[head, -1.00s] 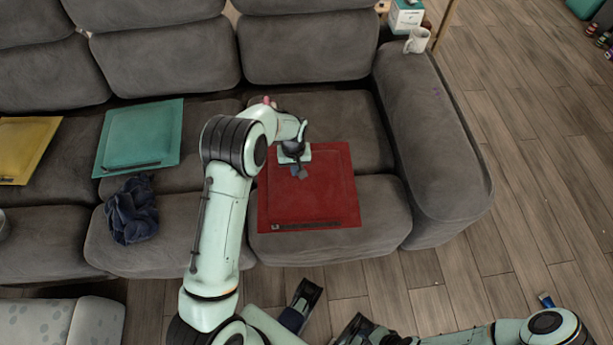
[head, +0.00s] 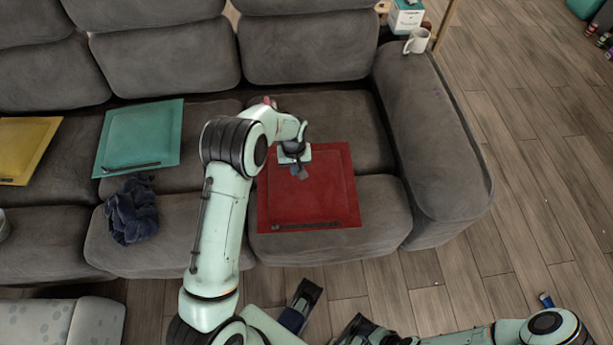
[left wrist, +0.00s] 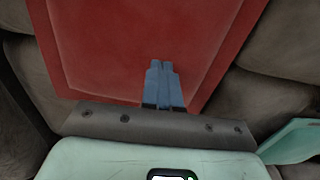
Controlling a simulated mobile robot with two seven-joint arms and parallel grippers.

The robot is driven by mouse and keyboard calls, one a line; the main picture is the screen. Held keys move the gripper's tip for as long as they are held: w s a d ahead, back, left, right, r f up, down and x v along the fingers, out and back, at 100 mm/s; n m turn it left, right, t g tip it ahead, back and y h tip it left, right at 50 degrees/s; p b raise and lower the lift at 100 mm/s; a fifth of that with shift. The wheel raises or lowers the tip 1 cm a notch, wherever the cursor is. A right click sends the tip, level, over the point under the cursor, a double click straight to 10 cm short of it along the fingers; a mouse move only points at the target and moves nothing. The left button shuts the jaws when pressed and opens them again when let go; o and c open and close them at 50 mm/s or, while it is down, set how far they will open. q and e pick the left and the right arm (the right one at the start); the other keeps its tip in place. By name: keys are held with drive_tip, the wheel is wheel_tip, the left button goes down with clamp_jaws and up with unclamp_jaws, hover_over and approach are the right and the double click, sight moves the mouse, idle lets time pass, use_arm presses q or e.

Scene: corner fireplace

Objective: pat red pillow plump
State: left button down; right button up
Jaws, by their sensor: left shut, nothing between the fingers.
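The red pillow (head: 308,193) lies flat on the right part of the grey sofa, a square with a flat border and a dark strip along its near edge. It fills much of the left wrist view (left wrist: 140,40). My left gripper (head: 302,173) is over the pillow's upper left part. Its blue fingers (left wrist: 163,72) are together and empty, pointing at the red cloth. I cannot tell whether the tips touch it.
A teal pillow (head: 139,138) and a yellow pillow (head: 25,145) lie to the left on the sofa. A crumpled dark blue cloth (head: 132,211) lies on a seat. A white mug (head: 417,41) and a tissue box (head: 406,16) stand at the back right. The right floor is mostly clear.

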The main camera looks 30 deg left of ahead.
use_arm(q)
drive_tip(key=shift+f, duration=0.15)
idle(0.5)
drive_tip(key=shift+f+b, duration=0.9)
drive_tip(key=shift+f, duration=0.4)
drive_tip(key=shift+w+d+r+p, duration=0.4)
drive_tip(key=shift+w+d+r, duration=0.15)
drive_tip(key=shift+d+r, duration=0.2)
drive_tip(key=shift+w+d+r+p, duration=0.4)
drive_tip(key=shift+w+d+r, duration=0.15)
drive_tip(key=shift+d+r, duration=0.15)
drive_tip(key=shift+f, duration=0.15)
drive_tip(key=shift+f+b, duration=1)
drive_tip(key=shift+f, duration=0.45)
drive_tip(key=shift+r, duration=0.15)
